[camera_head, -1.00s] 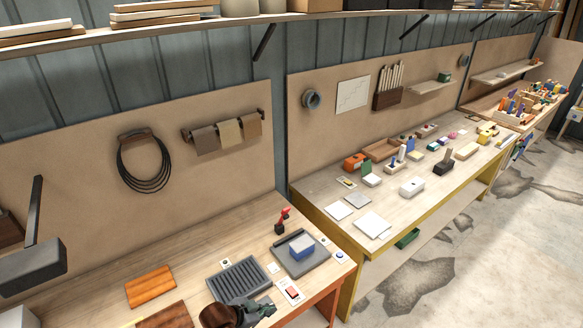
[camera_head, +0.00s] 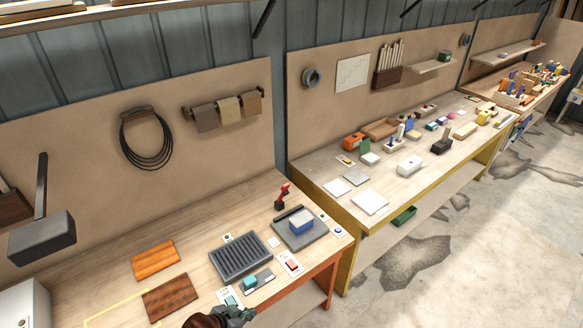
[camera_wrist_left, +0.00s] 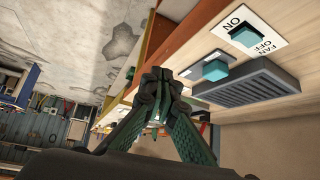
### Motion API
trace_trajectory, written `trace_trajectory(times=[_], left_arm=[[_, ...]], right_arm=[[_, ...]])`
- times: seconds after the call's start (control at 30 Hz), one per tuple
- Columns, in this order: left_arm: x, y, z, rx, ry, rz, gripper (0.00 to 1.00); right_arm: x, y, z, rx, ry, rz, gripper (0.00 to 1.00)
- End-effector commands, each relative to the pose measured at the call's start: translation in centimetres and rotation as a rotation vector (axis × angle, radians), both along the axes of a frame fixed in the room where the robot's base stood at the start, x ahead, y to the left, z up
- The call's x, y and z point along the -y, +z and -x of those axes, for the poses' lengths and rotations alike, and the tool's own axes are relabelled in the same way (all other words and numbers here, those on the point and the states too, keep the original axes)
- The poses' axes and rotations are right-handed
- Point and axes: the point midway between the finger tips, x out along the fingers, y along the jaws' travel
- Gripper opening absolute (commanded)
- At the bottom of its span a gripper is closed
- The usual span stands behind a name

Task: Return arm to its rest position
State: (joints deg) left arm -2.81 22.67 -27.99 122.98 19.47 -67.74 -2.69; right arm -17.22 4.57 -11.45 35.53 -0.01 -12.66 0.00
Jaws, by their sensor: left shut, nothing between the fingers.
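My left gripper (camera_head: 238,317) is at the bottom edge of the head view, at the front of the near workbench (camera_head: 100,283). In the left wrist view, its green-and-black fingers (camera_wrist_left: 160,82) are shut and hold nothing. Beyond them is a white card marked FAN, ON and OFF with a teal switch (camera_wrist_left: 245,38). A grey block with a teal part (camera_wrist_left: 214,71) lies beside the card; the block also shows in the head view (camera_head: 260,281). My right gripper is in neither current view.
A grooved grey tray (camera_head: 239,257) and a grey tray with a blue-and-white block (camera_head: 300,227) stand on the bench. Two wood pieces (camera_head: 155,260) lie to the left. A yellow-framed bench (camera_head: 335,212) with many small items stands to the right. Open floor (camera_head: 440,250) lies in front.

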Motion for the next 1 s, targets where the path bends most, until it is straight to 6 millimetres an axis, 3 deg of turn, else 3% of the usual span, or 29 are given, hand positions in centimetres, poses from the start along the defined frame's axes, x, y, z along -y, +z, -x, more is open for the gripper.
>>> trace_trajectory(times=[0.2,0.4,0.8,1.0], left_arm=[[-9.1,-1.2,8.4,-0.137,0.292,-0.046,0.0],[-14.9,-1.6,14.3,-0.227,0.468,-0.099,0.0],[-21.4,-1.5,23.3,-0.355,0.691,-0.181,0.0],[-21.0,-7.6,21.7,-0.37,0.672,-0.182,0.0]], right_arm=[[0.1,0.0,0.6,-0.008,-0.001,0.001,0.0],[0.0,0.0,0.4,-0.004,-0.001,0.0,0.0],[0.0,0.0,-0.4,0.006,0.001,0.0,0.0],[0.0,-1.3,0.0,0.001,0.0,0.0,0.0]])
